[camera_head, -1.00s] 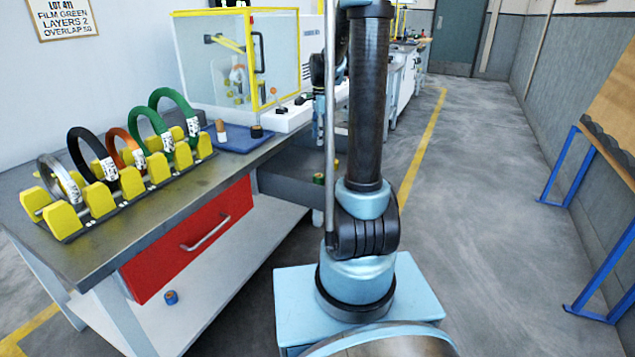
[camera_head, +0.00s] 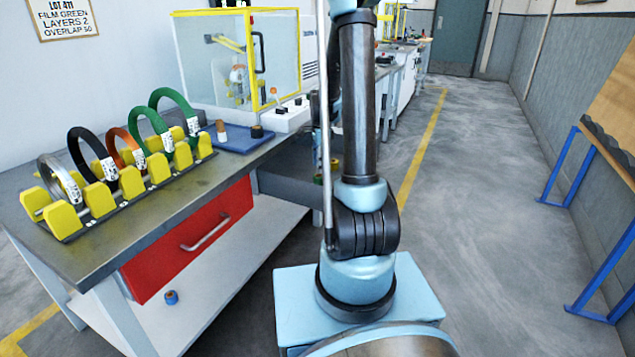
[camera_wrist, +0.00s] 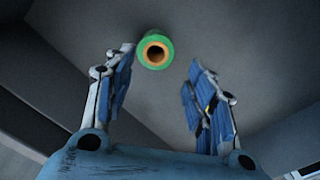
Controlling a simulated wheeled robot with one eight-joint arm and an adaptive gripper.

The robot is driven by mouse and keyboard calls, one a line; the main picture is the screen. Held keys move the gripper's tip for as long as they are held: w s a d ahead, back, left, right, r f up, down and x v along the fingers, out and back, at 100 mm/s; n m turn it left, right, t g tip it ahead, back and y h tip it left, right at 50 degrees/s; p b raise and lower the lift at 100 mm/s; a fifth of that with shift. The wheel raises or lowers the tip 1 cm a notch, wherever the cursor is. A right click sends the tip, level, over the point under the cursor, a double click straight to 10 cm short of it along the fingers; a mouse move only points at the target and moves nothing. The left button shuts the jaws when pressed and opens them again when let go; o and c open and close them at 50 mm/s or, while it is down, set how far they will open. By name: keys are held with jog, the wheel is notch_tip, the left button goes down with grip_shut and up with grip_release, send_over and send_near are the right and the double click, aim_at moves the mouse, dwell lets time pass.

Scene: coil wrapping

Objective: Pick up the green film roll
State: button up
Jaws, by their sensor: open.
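The green film roll (camera_wrist: 155,37) shows end-on in the wrist view, with an orange-brown core and a dark hole. It rests on a dark grey surface (camera_wrist: 225,40). My gripper (camera_wrist: 160,78) is open, its blue-padded fingers pointing towards the roll. The roll appears just beyond the fingertips, nearer the left finger. I cannot tell whether that finger touches it.
A metal workbench (camera_head: 95,243) holds a yellow rack (camera_head: 130,183) with several coils. A blue mat (camera_head: 238,144) and a yellow-framed enclosure (camera_head: 250,60) stand behind. A red drawer (camera_head: 190,240) faces front. A wall sign (camera_head: 63,18) reads film green.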

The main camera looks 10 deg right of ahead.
aim_at(319, 175)
jog(key=shift+a+f, duration=0.2)
jog(key=shift+f, duration=1.2)
jog(key=shift+a+f, duration=0.15)
jog(key=shift+f, duration=1.25)
jog(key=c, duration=0.9)
